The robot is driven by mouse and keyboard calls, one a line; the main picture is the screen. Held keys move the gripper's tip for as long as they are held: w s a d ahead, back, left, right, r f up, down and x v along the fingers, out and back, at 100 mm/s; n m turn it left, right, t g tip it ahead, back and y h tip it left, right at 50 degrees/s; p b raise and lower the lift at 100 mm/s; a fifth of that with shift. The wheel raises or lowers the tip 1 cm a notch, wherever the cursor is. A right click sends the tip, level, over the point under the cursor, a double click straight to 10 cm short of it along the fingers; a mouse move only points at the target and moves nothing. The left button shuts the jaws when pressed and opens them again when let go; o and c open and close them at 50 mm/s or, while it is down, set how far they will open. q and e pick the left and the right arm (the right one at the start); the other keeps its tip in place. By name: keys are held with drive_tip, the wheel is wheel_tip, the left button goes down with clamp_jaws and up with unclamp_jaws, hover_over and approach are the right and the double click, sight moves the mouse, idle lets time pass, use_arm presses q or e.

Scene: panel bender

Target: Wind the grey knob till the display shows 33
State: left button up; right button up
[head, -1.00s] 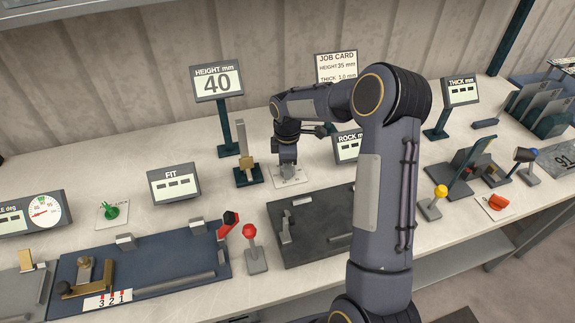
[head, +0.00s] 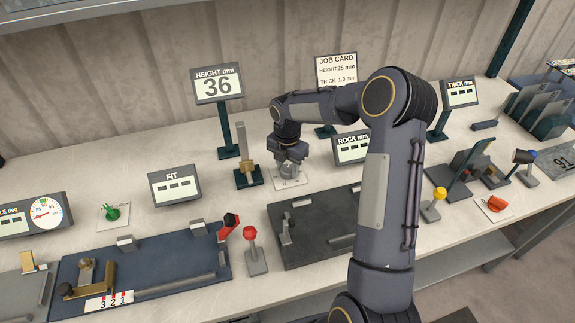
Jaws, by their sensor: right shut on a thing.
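The height display (head: 217,86) stands on a post at the back and reads 36. My right gripper (head: 289,168) points down at a small white plate (head: 291,182) on the bench, right of the brass slide on its upright post (head: 245,160). It is shut on the grey knob, which is mostly hidden by the gripper. The job card (head: 336,70) behind reads height 35 mm and thick 1.0 mm. My left gripper is not in view.
The rock display (head: 352,148) stands close to the right of my gripper. The fit display (head: 175,186) is to the left. A dark plate (head: 315,240) and a red-knobbed lever (head: 253,250) lie in front. A green knob (head: 113,212) is far left.

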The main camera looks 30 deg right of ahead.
sight(287, 169)
drive_tip(key=n+p, duration=0.1)
drive_tip(key=n, duration=0.4)
drive_tip(key=shift+r+n, duration=0.1)
drive_tip(key=shift+n, duration=0.2)
idle(0.4)
drive_tip(key=o, duration=1)
drive_tip(key=shift+c, duration=0.2)
wheel_tip(287, 169, up, 8)
drive_tip(key=shift+f+b, duration=0.2)
drive_tip(key=shift+b, duration=0.35)
